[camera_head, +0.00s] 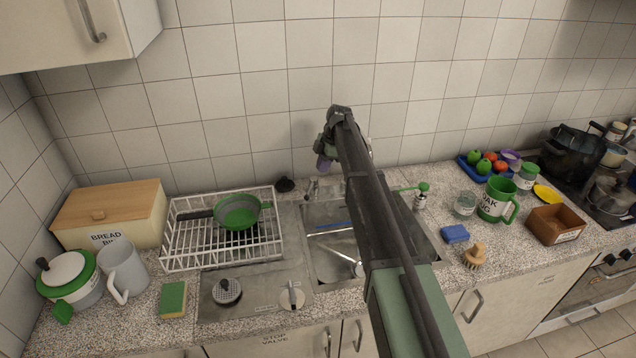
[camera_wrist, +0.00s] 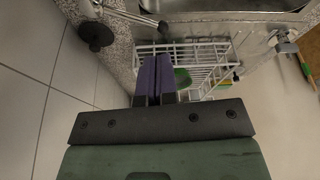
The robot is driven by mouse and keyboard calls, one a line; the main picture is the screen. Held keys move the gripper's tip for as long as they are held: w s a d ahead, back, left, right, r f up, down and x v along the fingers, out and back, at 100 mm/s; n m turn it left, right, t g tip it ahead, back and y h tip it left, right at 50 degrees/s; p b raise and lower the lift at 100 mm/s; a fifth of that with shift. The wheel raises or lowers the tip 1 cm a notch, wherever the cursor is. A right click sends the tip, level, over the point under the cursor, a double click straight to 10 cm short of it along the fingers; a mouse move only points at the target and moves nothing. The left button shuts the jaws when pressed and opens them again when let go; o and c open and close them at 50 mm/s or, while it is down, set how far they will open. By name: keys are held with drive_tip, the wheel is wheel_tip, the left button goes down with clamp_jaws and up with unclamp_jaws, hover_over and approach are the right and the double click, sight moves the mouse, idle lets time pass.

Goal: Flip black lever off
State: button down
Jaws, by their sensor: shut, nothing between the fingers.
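A small black piece (camera_head: 285,184), likely the black lever, stands at the back of the counter by the wall, between the dish rack and the faucet. In the wrist view a round black knob (camera_wrist: 95,36) shows at upper left, near the wall. I cannot tell which way the lever is set. My gripper (camera_head: 323,165) is up near the wall, above and to the right of the black piece in the head view, apart from it. Its purple fingers (camera_wrist: 158,62) are shut with nothing between them.
The faucet (camera_head: 311,189) stands beside the black piece, behind the sink (camera_head: 318,212). A white wire dish rack (camera_head: 175,232) with a green colander (camera_head: 238,212) is at left. A grey lever (camera_head: 292,294) is at the counter's front. The tiled wall is close behind.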

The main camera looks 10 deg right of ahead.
sight(311, 188)
drive_tip(key=b+x, duration=0.9)
drive_tip(key=shift+f, duration=0.35)
drive_tip(key=shift+a, duration=0.1)
drive_tip(key=shift+m, duration=0.3)
